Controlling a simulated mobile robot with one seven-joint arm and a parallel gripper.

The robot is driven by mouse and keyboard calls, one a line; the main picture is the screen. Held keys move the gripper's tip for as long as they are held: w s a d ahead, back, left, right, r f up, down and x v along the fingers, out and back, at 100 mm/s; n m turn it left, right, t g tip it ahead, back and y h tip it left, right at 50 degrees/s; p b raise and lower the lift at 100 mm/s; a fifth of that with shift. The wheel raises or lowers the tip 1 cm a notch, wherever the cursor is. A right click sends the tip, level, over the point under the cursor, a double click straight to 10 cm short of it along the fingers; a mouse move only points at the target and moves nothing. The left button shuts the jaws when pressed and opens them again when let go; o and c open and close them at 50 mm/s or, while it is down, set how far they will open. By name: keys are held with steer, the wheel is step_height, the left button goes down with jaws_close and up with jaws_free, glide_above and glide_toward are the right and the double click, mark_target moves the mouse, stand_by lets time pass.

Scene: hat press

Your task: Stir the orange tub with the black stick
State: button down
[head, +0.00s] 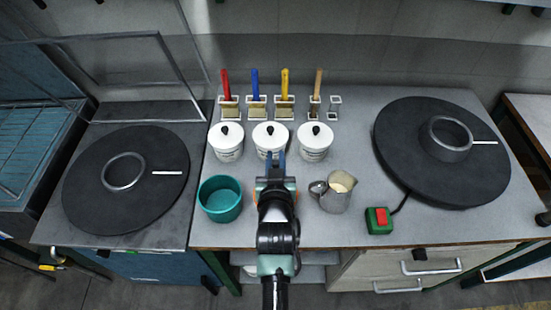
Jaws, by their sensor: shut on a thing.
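The orange tub (256,197) stands on the grey worktop between the teal tub and the metal pitcher. My arm covers most of it, and only slivers of its orange rim show at either side. My gripper (275,160) is above and just behind the tub, in front of the middle white lidded jar. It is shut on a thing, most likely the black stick. The stick cannot be made out against the dark arm, so its tip and whether it is inside the tub are hidden. The small rightmost holder (334,106) at the back stands empty.
A teal tub (220,205) is close on the left, and a metal pitcher (337,196) is close on the right. White lidded jars (226,146) and brushes in holders (255,102) stand behind. A red-buttoned green box (379,221) and large black discs (126,210) flank the area.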

step_height(320, 180, up, 8)
steer(key=p, duration=0.5)
steer(key=shift+f+p, duration=0.2)
steer(key=shift+p, duration=0.2)
stand_by(0.6)
step_height(320, 180, up, 5)
steer(key=p, duration=0.4)
steer(key=shift+s+f, duration=0.1)
stand_by(0.7)
